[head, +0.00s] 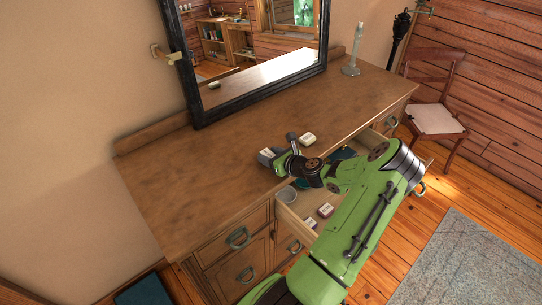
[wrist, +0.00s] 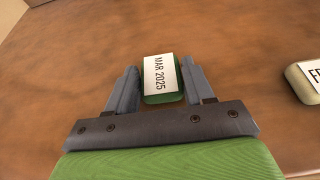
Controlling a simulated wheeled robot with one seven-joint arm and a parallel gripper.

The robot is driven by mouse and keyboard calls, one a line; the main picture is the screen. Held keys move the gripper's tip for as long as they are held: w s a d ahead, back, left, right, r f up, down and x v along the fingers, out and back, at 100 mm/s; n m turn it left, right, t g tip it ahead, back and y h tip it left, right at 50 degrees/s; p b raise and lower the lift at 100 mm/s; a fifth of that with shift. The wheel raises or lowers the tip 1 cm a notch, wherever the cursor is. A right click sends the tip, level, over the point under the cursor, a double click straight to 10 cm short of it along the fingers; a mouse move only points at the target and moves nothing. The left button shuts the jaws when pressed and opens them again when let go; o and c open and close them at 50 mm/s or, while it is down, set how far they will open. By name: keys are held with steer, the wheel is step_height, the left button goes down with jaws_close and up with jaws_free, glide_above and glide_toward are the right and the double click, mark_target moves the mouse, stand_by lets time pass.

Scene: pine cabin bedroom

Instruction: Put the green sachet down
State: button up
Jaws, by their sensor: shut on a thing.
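The green sachet (wrist: 160,94) has a white label reading "MAR 2025". In the wrist view it sits between the two fingers of my gripper (wrist: 159,72), which is shut on it. In the head view my gripper (head: 268,157) is low over the wooden dresser top (head: 180,180), left of a pale sachet; the green sachet is mostly hidden there. I cannot tell whether the green sachet touches the wood.
The pale sachet (head: 308,139), labelled, lies on the dresser top; it also shows in the wrist view (wrist: 300,88). A mirror (head: 196,100) and a candlestick (head: 351,68) stand behind. An open drawer (head: 290,222) below holds small packets and a cup (head: 287,195). The dresser's left side is clear.

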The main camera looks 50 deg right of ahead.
steer(key=o, duration=1)
steer(key=shift+r, duration=0.1)
steer(key=p+v, duration=0.1)
steer(key=v, duration=1.1)
